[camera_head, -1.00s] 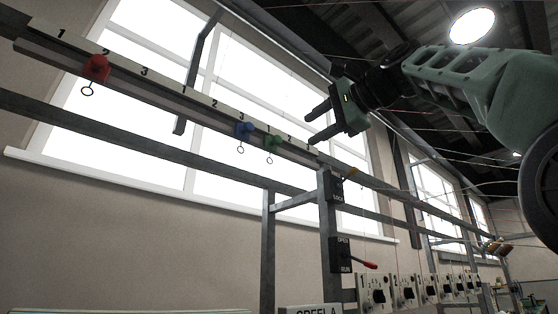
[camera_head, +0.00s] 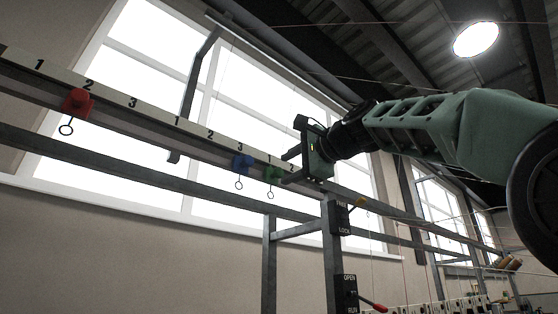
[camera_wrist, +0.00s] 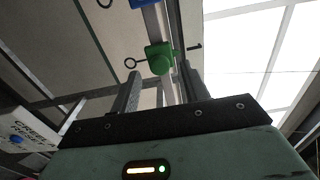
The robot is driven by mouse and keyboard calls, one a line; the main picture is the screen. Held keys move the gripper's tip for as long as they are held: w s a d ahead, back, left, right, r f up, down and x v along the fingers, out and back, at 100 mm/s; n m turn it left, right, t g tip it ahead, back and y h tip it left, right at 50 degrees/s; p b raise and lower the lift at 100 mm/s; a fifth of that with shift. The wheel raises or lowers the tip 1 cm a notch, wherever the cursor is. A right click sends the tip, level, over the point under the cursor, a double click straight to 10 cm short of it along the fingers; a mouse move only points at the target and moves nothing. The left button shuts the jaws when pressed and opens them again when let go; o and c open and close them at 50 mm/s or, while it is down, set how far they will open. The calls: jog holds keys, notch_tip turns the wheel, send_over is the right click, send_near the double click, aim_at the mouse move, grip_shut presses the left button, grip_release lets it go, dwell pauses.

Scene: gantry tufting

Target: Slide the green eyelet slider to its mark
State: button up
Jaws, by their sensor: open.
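The green eyelet slider (camera_head: 273,173) hangs on the overhead rail (camera_head: 140,117), with its ring below it, close to a number 1. In the wrist view the green slider (camera_wrist: 158,57) sits just beyond my fingertips, roughly in line with the gap, its ring out to the left. My gripper (camera_head: 287,167) is open and empty, just right of the slider; I cannot tell if a finger touches it. Both fingers (camera_wrist: 160,78) show in the wrist view.
A blue slider (camera_head: 242,164) is close on the left of the green one. A red slider (camera_head: 77,103) is far left. A post with a FREE/LOCK box (camera_head: 341,218) and an OPEN/RUN box (camera_head: 346,293) with a red lever stands below right.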

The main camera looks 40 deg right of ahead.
aim_at(281, 172)
jog(key=shift+w+p, duration=0.75)
jog(key=shift+w, duration=1.4)
